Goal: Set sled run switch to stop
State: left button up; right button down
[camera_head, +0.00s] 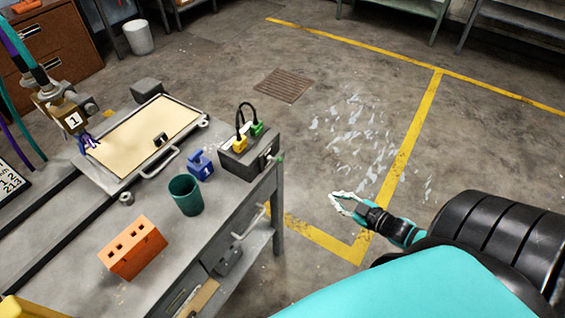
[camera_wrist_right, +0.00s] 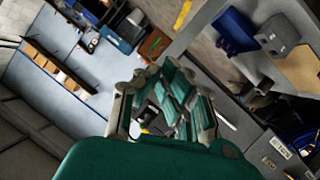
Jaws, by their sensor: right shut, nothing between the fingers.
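A grey control box (camera_head: 250,157) stands at the right edge of the workbench, with a yellow plug, a green plug and a black cable on top. A small dark part on its right side may be the run switch; it is too small to read its setting. A sled-like tray (camera_head: 150,135) with a cream panel sits on the bench's rails. My right gripper (camera_head: 338,203) is shut and empty, out over the floor to the right of the bench and apart from the box. It also shows in the right wrist view (camera_wrist_right: 160,78). My left gripper is not in view.
On the workbench (camera_head: 225,212) are a green cup (camera_head: 186,195), a blue block marked 1 (camera_head: 201,165) and an orange block with holes (camera_head: 132,247). A nozzle head with cables (camera_head: 68,115) stands at the left. Floor between bench and right gripper is clear.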

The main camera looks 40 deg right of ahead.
pick_arm(q)
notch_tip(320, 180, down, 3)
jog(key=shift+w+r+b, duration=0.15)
jog(key=shift+b, duration=0.75)
pick_arm(e)
jog(key=w+a+r+n+t+y, duration=0.1)
jog(key=a+r+n+y, duration=0.2)
jog(key=r, duration=0.6)
jog(key=w+a+r+n+t+y, duration=0.1)
jog(key=w+a+r+n+y, duration=0.1)
jog(key=a+r+y, duration=0.3)
notch_tip(320, 180, up, 4)
jog(key=shift+w+a+r+n, duration=0.1)
jog(key=shift+w+a+n, duration=0.15)
jog(key=shift+a+n, duration=0.3)
jog(key=shift+w, duration=0.1)
send_over(275, 159)
jog(key=s+a, duration=0.2)
jog(key=s, duration=0.1)
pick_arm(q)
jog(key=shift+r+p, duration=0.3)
pick_arm(e)
jog(key=d+f, duration=0.2)
jog(key=shift+s+d+f, duration=0.15)
jog(key=shift+f, duration=0.2)
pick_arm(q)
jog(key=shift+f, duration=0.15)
pick_arm(e)
jog(key=shift+f, duration=0.1)
